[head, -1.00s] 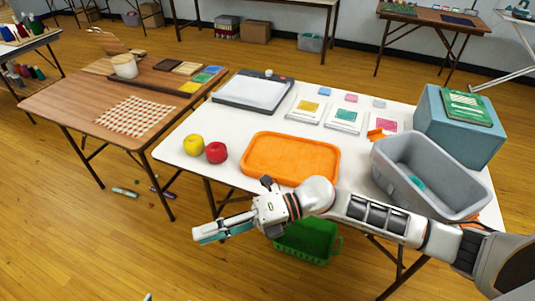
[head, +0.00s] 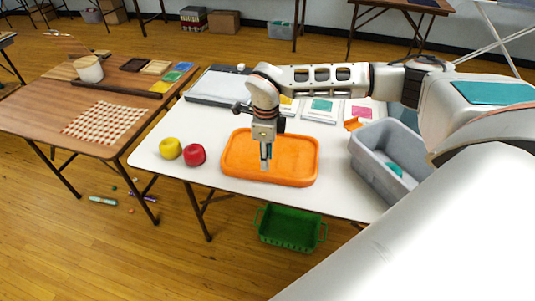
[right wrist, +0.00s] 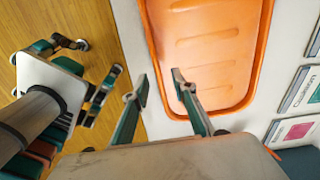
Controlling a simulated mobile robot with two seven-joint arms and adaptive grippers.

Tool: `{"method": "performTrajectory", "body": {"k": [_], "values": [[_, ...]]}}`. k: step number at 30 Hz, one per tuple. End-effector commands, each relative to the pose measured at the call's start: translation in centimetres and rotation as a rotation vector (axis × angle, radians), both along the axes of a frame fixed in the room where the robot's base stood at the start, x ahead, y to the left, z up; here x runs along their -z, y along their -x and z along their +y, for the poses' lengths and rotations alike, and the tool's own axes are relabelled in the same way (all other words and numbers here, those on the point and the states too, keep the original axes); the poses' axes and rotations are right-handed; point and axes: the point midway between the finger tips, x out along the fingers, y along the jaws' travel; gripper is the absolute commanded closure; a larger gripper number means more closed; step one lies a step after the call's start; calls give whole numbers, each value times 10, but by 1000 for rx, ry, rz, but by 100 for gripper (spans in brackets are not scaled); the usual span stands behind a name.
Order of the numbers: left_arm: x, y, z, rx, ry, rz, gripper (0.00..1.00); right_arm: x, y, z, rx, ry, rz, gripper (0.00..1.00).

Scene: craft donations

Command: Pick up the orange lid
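The orange lid (head: 237,167) lies flat on the white table near its front edge, and it also fills the upper middle of the right wrist view (right wrist: 205,50). My right gripper (head: 266,160) points down over the lid in the head view. I cannot tell how high the fingertips are above the lid. My left gripper is out of view.
A yellow ball (head: 171,148) and a red ball (head: 195,155) sit left of the lid. A grey bin (head: 370,168) stands to the right, partly behind my arm. Flat cards (head: 320,112) lie behind. A green crate (head: 290,238) is on the floor below.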

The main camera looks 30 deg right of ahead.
Motion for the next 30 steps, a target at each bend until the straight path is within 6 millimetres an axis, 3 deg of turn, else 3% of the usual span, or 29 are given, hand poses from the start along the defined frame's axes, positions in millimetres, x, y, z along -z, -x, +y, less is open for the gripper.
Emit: {"method": "performTrajectory", "body": {"k": [12, 22, 23, 26, 30], "values": [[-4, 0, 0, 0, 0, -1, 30, 52, 3, 7, 0, -3, 1, 74], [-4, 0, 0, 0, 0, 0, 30, 60, 3, 8, -1, -4, -1, 74], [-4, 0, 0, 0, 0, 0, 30, 60, 3, 8, -1, -4, -1, 76], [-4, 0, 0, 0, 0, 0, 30, 60, 3, 8, -1, -4, -1, 100], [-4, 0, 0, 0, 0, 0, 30, 60, 3, 8, -1, -4, -1, 100]]}}
